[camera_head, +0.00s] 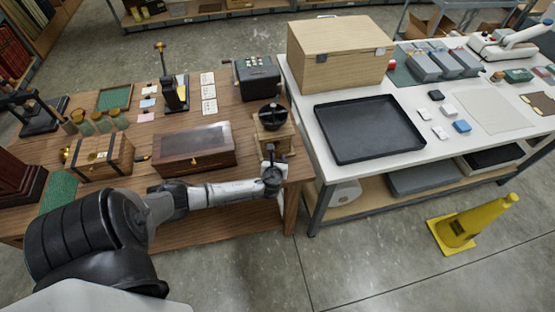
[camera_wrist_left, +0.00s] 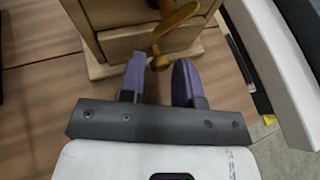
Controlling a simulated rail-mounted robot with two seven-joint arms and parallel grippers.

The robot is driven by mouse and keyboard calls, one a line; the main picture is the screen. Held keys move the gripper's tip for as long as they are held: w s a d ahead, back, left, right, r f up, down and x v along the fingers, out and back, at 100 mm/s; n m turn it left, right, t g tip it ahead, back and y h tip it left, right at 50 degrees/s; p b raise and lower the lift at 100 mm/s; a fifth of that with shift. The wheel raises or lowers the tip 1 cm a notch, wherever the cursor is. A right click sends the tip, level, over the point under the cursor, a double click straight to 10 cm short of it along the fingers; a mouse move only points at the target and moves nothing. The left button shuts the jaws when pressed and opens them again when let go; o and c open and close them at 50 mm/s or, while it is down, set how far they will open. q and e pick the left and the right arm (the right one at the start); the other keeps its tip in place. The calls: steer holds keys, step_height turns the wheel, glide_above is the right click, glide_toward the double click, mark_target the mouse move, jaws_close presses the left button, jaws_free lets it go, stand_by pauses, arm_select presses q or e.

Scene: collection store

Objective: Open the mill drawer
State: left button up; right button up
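The wooden mill (camera_head: 274,131), with a dark bowl on top, stands at the right end of the brown wooden table. In the left wrist view, the mill's drawer front (camera_wrist_left: 122,45) faces my gripper, with a small brass knob (camera_wrist_left: 158,61). The drawer looks shut. My left gripper (camera_head: 271,160) is in front of the mill. In the left wrist view its purple fingers (camera_wrist_left: 160,70) are apart, with the knob between or just beyond their tips. I cannot tell whether they touch it. My right gripper is out of view.
A glass-topped wooden case (camera_head: 194,150) and a wooden chest (camera_head: 100,158) stand left of the mill. A dark cash-register-like machine (camera_head: 257,77) stands behind it. The white table (camera_head: 300,82) with a black tray (camera_head: 368,129) is close on the right.

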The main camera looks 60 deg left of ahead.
arm_select(q)
jaws_close()
steer(key=shift+s+d+r+p, duration=0.1)
steer(key=shift+d+p, duration=0.15)
steer(key=shift+p, duration=0.05)
steer(key=d+p, duration=0.1)
steer(key=d, duration=0.1)
steer(key=s+d+p, duration=0.1)
steer(key=d, duration=0.1)
steer(key=s+d+p, duration=0.1)
steer(key=d, duration=0.1)
steer(key=shift+d, duration=0.3)
steer(key=shift+a, duration=0.1)
jaws_free()
